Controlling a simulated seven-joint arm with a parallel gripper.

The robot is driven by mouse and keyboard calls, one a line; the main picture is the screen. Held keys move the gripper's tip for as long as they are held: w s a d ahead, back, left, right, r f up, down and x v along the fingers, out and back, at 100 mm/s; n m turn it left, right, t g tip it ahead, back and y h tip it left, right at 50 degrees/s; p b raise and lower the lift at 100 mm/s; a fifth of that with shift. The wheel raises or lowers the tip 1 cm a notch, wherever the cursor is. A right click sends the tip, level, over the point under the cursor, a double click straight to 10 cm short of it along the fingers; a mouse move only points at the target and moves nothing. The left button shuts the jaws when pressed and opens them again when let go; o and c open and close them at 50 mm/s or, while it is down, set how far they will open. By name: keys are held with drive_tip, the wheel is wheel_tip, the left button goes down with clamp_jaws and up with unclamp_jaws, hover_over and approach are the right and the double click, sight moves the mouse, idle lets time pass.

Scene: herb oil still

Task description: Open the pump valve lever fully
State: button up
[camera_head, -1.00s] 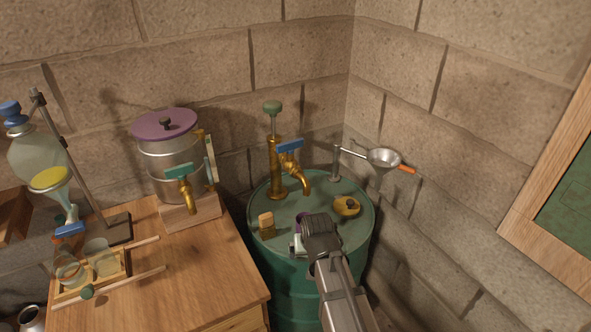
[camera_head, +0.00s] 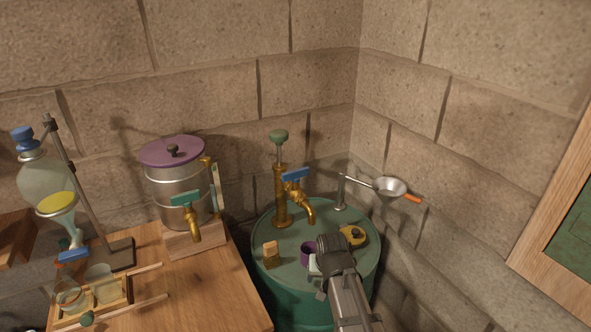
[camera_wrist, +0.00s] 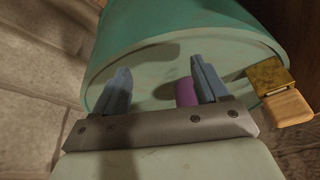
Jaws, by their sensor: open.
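The brass hand pump (camera_head: 282,200) with a green plunger knob stands on the green drum (camera_head: 285,272). Its blue valve lever (camera_head: 296,175) lies across the top of the brass spout, roughly level. My gripper (camera_head: 313,262) is over the front part of the drum lid, in front of and below the pump, apart from the lever. In the wrist view its two blue-grey fingers (camera_wrist: 160,92) are apart with nothing gripped between them. The pump and lever do not show in the wrist view.
A purple thing (camera_head: 306,252), a cork-coloured block (camera_head: 270,254) and a yellow item (camera_head: 352,237) sit on the drum lid near my gripper. A funnel (camera_head: 390,187) on a bracket is at right. A pot with a tap (camera_head: 180,185) stands on the wooden table (camera_head: 200,290).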

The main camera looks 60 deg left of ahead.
drive_tip(key=w+m+h, duration=0.1)
drive_tip(key=w+m, duration=0.1)
drive_tip(key=w, duration=0.2)
drive_tip(key=w+r+m, duration=0.1)
drive_tip(key=w+m, duration=0.1)
drive_tip(key=w, duration=0.2)
drive_tip(key=w+a+m+g+h, duration=0.1)
drive_tip(key=w+m, duration=0.1)
drive_tip(key=w, duration=0.3)
drive_tip(key=shift+w+a+r+h, duration=0.1)
drive_tip(key=shift+r+h, duration=0.05)
drive_tip(key=shift+h, duration=0.15)
drive_tip(key=c, duration=0.6)
drive_tip(key=w+r+m, duration=0.1)
drive_tip(key=w+a+r, duration=0.1)
drive_tip(key=w+r+m, duration=0.1)
drive_tip(key=shift+w+a+m+g+h, duration=0.25)
drive_tip(key=shift+w+m+g+h, duration=0.05)
drive_tip(key=shift+h, duration=0.1)
wheel_tip(320, 180, up, 2)
drive_tip(key=a, duration=0.1)
drive_tip(key=m, duration=0.3)
approach(296, 171)
wheel_tip(296, 171, down, 9)
drive_tip(key=shift+f, duration=0.1)
clamp_jaws()
